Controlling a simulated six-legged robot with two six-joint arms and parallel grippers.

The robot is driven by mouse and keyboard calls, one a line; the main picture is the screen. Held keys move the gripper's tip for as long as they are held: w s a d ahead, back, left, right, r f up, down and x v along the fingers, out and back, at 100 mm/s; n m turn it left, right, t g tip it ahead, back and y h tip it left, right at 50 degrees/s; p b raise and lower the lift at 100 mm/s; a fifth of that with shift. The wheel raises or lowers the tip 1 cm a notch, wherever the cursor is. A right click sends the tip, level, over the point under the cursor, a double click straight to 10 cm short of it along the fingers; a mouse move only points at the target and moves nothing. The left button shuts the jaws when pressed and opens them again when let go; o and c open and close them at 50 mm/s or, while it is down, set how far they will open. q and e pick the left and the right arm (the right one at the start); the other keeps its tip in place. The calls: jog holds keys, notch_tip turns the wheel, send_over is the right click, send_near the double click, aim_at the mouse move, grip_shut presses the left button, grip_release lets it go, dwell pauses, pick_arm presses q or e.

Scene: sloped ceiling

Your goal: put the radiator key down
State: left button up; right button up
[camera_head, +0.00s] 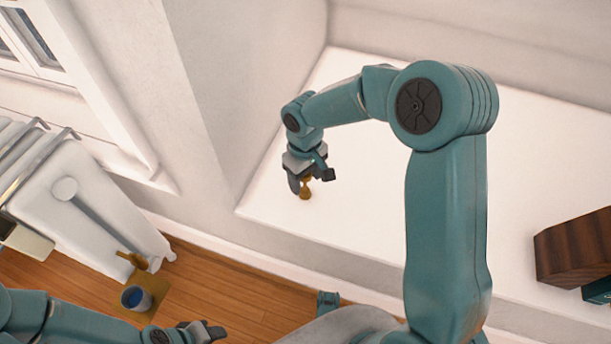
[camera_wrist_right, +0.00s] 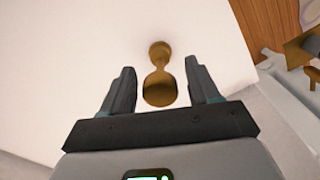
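The radiator key (camera_head: 306,191) is a small brass-coloured piece with a round knob and a wider end. It appears to be at the surface of the white ledge (camera_head: 365,215), near its left corner. My right gripper (camera_head: 312,180) is just over it, pointing down. In the right wrist view the key (camera_wrist_right: 159,88) lies between the two fingers of my right gripper (camera_wrist_right: 161,80), with a visible gap on each side. The fingers are open. My left gripper (camera_head: 208,331) is low at the bottom left, away from the key; its finger opening is unclear.
A white radiator (camera_head: 85,200) stands at the left by the window wall. A grey cup with blue inside (camera_head: 136,298) sits on a brownish board (camera_head: 160,288) over the wooden floor. A dark wooden block (camera_head: 575,250) is at the ledge's right. The ledge's middle is clear.

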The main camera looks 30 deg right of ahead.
notch_tip(320, 180, up, 12)
jog(key=p, duration=0.4)
jog(key=shift+r, duration=0.2)
dwell(0.4)
